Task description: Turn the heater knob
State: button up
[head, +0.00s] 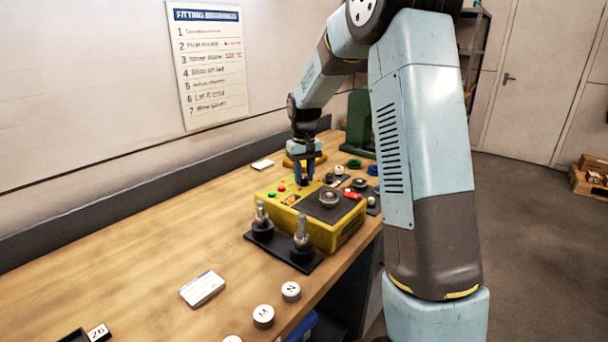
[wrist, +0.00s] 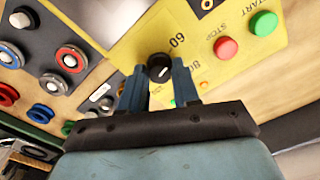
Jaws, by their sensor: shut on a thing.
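The heater is a yellow box (head: 325,236) with a dark top plate, standing on the wooden bench. Its knob (wrist: 158,64) is small, round and black, on the yellow panel with the printed marks 60 and 80 beside it. My gripper (wrist: 159,76) comes down on the panel with a finger on each side of the knob and is shut on it. In the head view my gripper (head: 304,172) reaches the far end of the heater, and the knob is hidden there. A red stop button (wrist: 226,48) and a green start button (wrist: 264,23) are close to the knob.
A black stand (head: 283,252) with two upright metal pins is in front of the heater. Several ringed parts (wrist: 68,60) lie beside the heater. A white card (head: 202,289) and round lettered pieces (head: 264,316) are on the near bench. The bench's left part is clear.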

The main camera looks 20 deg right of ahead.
jog(key=shift+c, duration=0.6)
jog(key=shift+m, duration=0.3)
jog(key=m, duration=1.3)
jog(key=o, duration=1)
jog(key=shift+o, duration=0.2)
